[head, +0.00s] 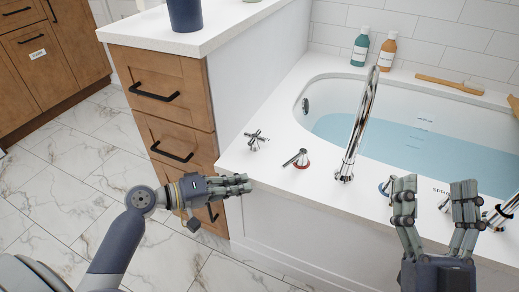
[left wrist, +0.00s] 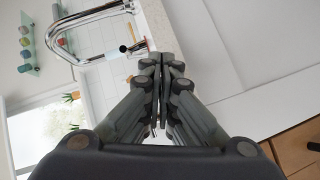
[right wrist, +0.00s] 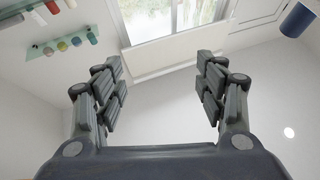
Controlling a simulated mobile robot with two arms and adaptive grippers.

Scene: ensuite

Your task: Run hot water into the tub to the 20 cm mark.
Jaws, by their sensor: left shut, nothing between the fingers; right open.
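The white tub (head: 318,88) holds blue water (head: 380,145), with small marks (head: 425,120) on its inner wall, too small to read. On the near rim stand a chrome lever with a red ring (head: 300,160), a tall chrome spout (head: 357,125) and a control with a blue ring (head: 385,187), partly hidden by my right gripper. No stream shows clearly at the spout. My left gripper (head: 248,184) is shut and empty, in front of the rim and apart from the red-ringed lever. My right gripper (head: 433,190) is open and empty, fingers up, before the rim.
A chrome cross handle (head: 256,140) stands left of the lever. A hand shower (head: 503,213) is at the right. A wooden drawer cabinet (head: 165,90) borders the left arm.

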